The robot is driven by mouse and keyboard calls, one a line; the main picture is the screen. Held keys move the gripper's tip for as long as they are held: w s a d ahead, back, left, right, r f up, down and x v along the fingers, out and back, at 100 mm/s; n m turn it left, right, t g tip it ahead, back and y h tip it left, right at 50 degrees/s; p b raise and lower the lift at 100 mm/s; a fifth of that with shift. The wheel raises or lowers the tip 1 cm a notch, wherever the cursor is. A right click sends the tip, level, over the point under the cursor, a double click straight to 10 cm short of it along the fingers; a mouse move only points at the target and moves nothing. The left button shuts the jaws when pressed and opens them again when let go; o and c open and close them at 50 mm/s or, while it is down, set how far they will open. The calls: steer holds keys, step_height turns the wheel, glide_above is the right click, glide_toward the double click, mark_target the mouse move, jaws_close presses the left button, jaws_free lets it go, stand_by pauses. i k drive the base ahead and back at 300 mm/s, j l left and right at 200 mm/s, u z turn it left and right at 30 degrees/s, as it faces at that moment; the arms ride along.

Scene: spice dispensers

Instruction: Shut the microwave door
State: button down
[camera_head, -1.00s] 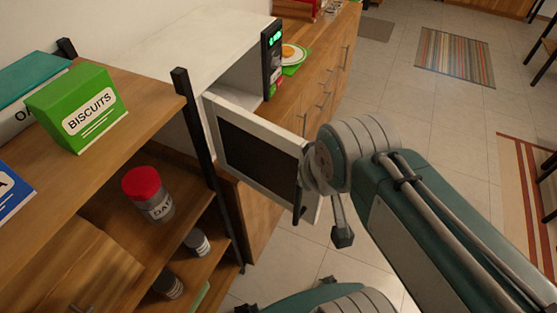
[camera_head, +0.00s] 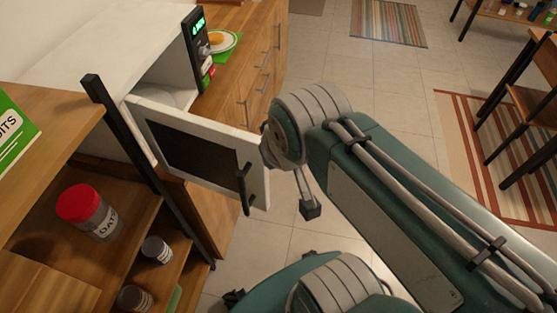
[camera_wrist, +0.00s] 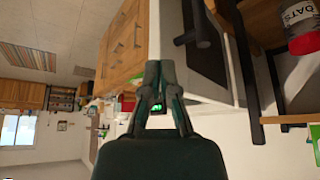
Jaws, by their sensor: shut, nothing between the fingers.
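The white microwave (camera_head: 75,40) stands at the upper left with its door (camera_head: 225,138) swung open towards me. The door has a dark window and a dark handle (camera_head: 243,188) near its free edge. Part of the open cavity shows behind the door. In the wrist view the handle (camera_wrist: 195,30) and door (camera_wrist: 175,48) are just above and to the right of my gripper (camera_wrist: 160,68), whose fingers are together and empty. In the head view my arm is right of the door's free edge, overlapping it in the picture; contact cannot be told.
A wooden shelf with a dark post (camera_head: 130,130) stands left of the door, holding a red-lidded jar (camera_head: 90,212) and small spice jars. A plate with an egg (camera_head: 222,42) sits beside the microwave.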

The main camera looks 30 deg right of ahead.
mark_target(226, 161)
steer(key=i+l+z, duration=0.1)
steer(key=l, duration=0.3)
steer(key=l+z, duration=0.15)
steer(key=l, duration=0.2)
steer(key=i+l+z, duration=0.1)
steer(key=l, duration=0.25)
steer(key=i+l+z, duration=0.15)
steer(key=l, duration=0.2)
steer(key=u, duration=0.45)
steer(key=i+u, duration=0.1)
steer(key=u, duration=0.3)
steer(key=l+u, duration=0.1)
steer(key=u, duration=0.75)
steer(key=i+l, duration=0.05)
steer(key=l, duration=0.05)
